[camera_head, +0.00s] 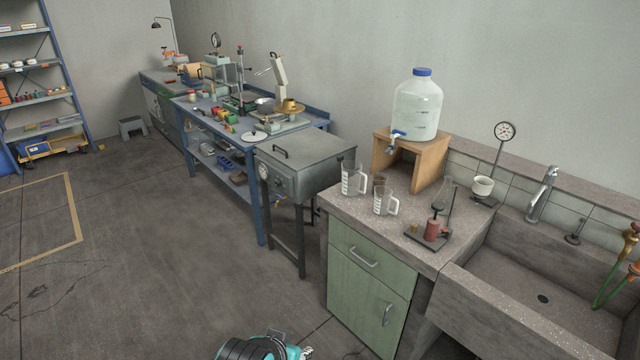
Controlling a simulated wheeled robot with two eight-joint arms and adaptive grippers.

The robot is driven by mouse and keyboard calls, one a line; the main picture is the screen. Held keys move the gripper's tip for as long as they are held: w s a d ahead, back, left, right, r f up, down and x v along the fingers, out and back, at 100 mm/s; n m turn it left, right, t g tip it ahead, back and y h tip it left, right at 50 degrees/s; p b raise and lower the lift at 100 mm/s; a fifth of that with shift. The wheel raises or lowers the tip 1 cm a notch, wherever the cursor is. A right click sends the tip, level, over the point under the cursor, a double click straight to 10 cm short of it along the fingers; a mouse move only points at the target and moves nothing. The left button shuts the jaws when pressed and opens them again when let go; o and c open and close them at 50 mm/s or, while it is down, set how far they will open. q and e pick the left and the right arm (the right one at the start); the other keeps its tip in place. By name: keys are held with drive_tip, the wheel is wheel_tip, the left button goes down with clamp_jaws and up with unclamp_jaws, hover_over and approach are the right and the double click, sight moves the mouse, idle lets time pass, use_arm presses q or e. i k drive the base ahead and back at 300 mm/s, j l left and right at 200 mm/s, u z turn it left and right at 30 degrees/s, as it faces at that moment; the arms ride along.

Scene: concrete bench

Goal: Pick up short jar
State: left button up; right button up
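Two clear jugs with handles and white scale marks stand upright near the left edge of the stone counter. The taller jug (351,180) is behind and to the left. The shorter jug (381,202) is in front and to the right, and seems to be the short jar.
A water dispenser (418,108) sits on a wooden stand (413,160) behind the jugs. A red-and-black apparatus (432,228) stands to their right, before the sink (540,290). A grey metal box (306,162) is left. A teal-and-black part shows at the bottom edge. The left floor is clear.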

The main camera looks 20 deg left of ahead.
sight(377, 178)
drive_tip(key=u, duration=0.15)
drive_tip(key=i+j+z, duration=0.1)
drive_tip(key=i, duration=0.35)
drive_tip(key=i+j+z, duration=0.15)
drive_tip(key=i, duration=0.25)
drive_tip(key=i+j+z, duration=0.1)
drive_tip(key=i, duration=0.35)
drive_tip(key=i+j+z, duration=0.1)
drive_tip(key=i, duration=0.3)
drive_tip(key=j, duration=0.1)
